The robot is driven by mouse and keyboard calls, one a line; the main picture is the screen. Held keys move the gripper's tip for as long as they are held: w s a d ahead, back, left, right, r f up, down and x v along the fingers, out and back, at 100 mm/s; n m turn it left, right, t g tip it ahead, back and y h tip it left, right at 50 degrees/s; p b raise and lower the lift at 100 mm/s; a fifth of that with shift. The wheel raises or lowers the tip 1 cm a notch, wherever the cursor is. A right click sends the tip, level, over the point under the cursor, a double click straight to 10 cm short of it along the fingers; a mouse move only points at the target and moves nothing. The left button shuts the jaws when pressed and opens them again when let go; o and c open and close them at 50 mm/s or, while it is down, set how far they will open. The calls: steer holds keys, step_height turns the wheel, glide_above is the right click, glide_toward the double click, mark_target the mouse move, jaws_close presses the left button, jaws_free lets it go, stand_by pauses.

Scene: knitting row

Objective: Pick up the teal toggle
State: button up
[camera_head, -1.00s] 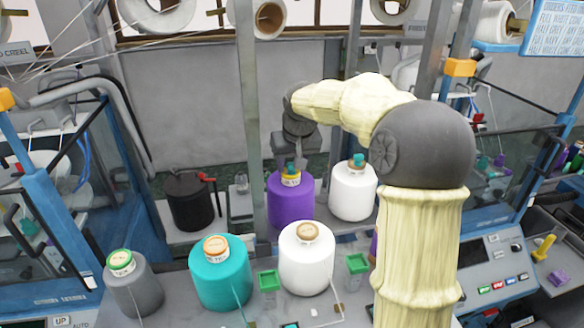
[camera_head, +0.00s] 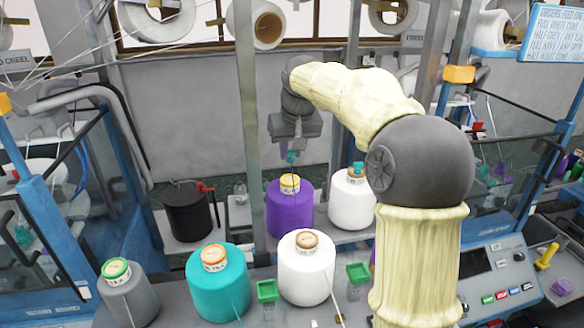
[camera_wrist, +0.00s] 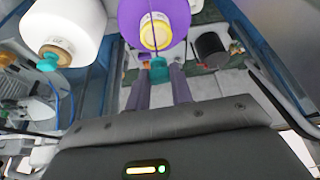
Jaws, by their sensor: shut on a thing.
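My gripper (camera_head: 291,160) is shut on a teal toggle (camera_head: 291,156) and holds it above the purple yarn cone (camera_head: 290,210). In the wrist view the toggle (camera_wrist: 160,70) sits between my two fingertips, just in front of the purple cone's yellow-ringed top (camera_wrist: 157,32). A thin dark strand runs by the toggle. A second teal toggle (camera_head: 358,168) sits on top of the rear white cone (camera_head: 350,200); it also shows in the wrist view (camera_wrist: 47,62).
A teal cone (camera_head: 219,285), a front white cone (camera_head: 306,270) and a grey cone (camera_head: 130,298) stand in front. A black canister (camera_head: 188,212) with a red handle is at the left. A metal post (camera_head: 248,110) rises beside the purple cone.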

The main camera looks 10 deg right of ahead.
mark_target(291, 151)
steer(key=shift+r, duration=2.05)
